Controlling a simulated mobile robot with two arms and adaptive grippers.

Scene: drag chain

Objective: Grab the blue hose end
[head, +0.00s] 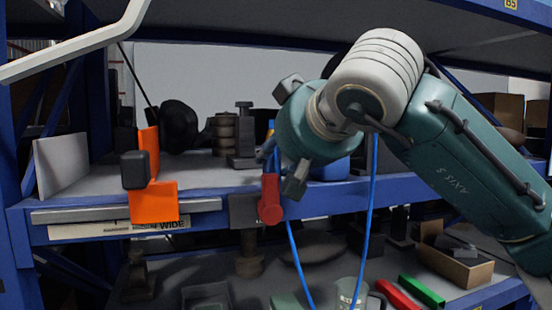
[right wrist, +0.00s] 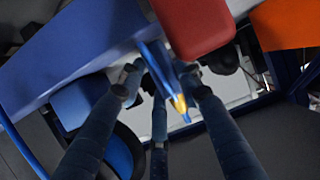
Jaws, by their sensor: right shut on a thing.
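The blue hose (head: 369,215) hangs in a loop in front of the shelf, and its other strand (head: 299,262) drops below the red part. In the right wrist view the hose end (right wrist: 160,65) has a yellow tip (right wrist: 180,103) and lies between the dark fingers. My right gripper (right wrist: 163,85) is shut on this hose end. In the head view its fingers are mostly hidden behind my right wrist. My left gripper is not in view.
A red clamp-like part (head: 270,200) sits at the blue shelf edge (head: 330,193), close to my right wrist. An orange bracket (head: 152,203) stands left of it. Black fixtures crowd the shelf. Below are a cardboard box (head: 455,266) and red and green bars (head: 421,291).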

